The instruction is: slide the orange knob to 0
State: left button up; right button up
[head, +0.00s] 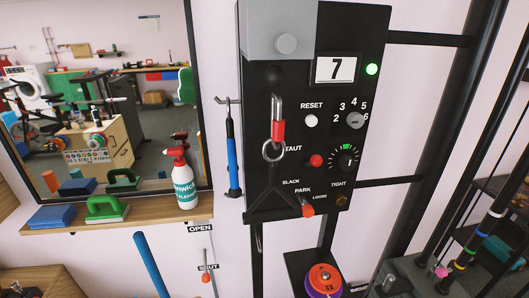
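A black control box (259,160) hangs on the frame in the middle. A red-orange lever knob (307,210) is near PARK and LOOSE, and a red knob (316,160) is between TAUT and SLACK. Another red-orange knob (206,277) is on a thin wall slider marked OPEN and SHUT. I cannot tell which of these is the orange knob, and I see no 0 mark. Neither gripper is in view.
A spray bottle (183,184), a green-handled brush (106,208) and a blue block (61,216) stand on a wooden shelf (150,219) below a mirror. A blue-handled tool (232,160) hangs left of the box. Weight plates (323,281) are below; bars stand right.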

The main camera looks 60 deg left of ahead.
aim_at(309, 210)
jog(key=u, duration=1.55)
